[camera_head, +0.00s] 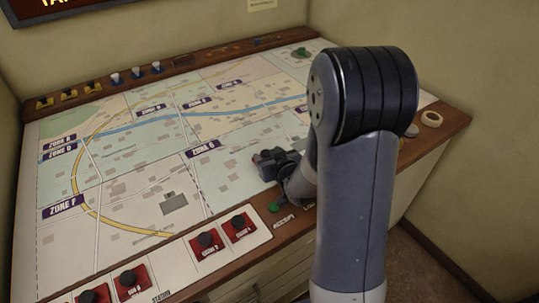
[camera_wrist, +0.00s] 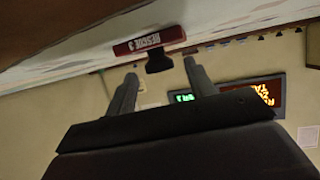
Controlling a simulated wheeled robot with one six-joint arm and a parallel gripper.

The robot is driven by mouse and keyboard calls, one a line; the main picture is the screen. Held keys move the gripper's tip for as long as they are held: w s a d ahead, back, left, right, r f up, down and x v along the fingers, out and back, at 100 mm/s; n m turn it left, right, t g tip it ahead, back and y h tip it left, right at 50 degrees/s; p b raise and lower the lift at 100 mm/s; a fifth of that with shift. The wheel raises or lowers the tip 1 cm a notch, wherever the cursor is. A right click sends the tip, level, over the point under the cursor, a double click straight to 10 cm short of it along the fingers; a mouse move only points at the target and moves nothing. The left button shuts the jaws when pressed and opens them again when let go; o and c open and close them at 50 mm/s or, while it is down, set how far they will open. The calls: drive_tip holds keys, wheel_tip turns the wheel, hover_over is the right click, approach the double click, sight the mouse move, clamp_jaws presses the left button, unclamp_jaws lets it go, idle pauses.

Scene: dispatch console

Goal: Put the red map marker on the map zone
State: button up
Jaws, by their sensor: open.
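A red map marker with a black knob, labelled "RESCUE 3" (camera_wrist: 150,40), shows in the wrist view against the pale board surface. Its knob is between or just beyond the fingertips of my open gripper (camera_wrist: 160,71), with gaps on both sides; I cannot tell the exact depth. In the head view my gripper (camera_head: 270,160) is low over the right part of the map (camera_head: 125,195), and I cannot make out this marker there. The map has several labelled zones, including Zone F (camera_head: 64,207) at left.
Other red markers with black knobs stand along the front strip, such as one (camera_head: 239,228) and another (camera_head: 131,282). Yellow (camera_head: 69,95) and blue-white (camera_head: 136,73) pieces line the back edge. A green button (camera_head: 274,208) is below my gripper. A pale ring (camera_head: 431,119) lies at right.

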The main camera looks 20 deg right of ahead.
drive_tip(key=shift+r+p, duration=0.2)
drive_tip(key=shift+p, duration=0.55)
drive_tip(key=v, duration=1)
drive_tip(key=shift+s+d+r, duration=0.15)
drive_tip(key=shift+s+r, duration=0.1)
drive_tip(key=shift+r, duration=0.15)
drive_tip(key=shift+s+r, duration=0.2)
drive_tip(key=shift+s, duration=0.45)
